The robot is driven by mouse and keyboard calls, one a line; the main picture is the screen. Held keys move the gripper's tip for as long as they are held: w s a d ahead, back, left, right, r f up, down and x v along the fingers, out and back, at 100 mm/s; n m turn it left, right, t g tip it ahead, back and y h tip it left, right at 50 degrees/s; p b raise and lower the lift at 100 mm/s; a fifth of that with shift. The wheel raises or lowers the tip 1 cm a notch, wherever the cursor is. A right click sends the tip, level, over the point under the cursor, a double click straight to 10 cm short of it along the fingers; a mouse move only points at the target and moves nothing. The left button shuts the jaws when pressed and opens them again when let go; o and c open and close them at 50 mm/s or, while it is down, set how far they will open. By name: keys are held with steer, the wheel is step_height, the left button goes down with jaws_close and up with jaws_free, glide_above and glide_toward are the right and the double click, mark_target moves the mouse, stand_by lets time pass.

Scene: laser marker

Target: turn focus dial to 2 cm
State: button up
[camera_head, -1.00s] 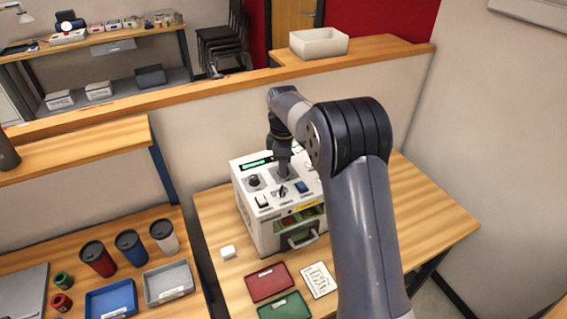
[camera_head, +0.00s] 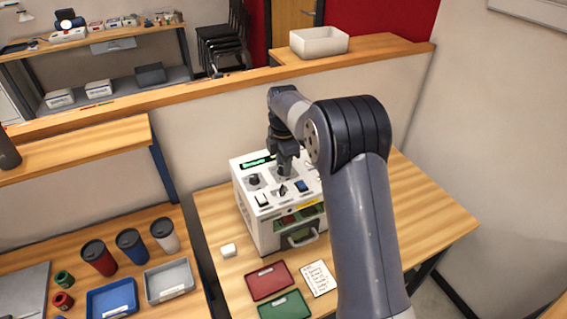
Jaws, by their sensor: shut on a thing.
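The white laser marker (camera_head: 255,220) stands on the wooden table, with a green-lit display (camera_head: 257,162) at the back of its top panel. A round dark dial (camera_head: 253,180) sits at the left of the panel, apart from my gripper. My gripper (camera_head: 284,174) points down at the middle back of the panel and is shut on a control there. The fingers hide most of that control, so its setting cannot be read. I cannot tell from this view which dial is the focus dial.
Smaller switches (camera_head: 262,200) line the panel's front. A drawer-like opening with a handle (camera_head: 303,238) is in the machine's front.

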stand_by(0.3)
steer(key=o, duration=1)
steer(key=shift+c, duration=0.2)
step_height(320, 180, up, 11)
steer(key=b, duration=0.1)
steer(key=shift+b, duration=0.3)
steer(key=shift+f, duration=0.1)
step_height(320, 180, down, 11)
steer(key=shift+r+p, duration=0.1)
steer(key=shift+p, duration=0.7)
steer(key=shift+m, duration=0.3)
steer(key=shift+r, duration=0.1)
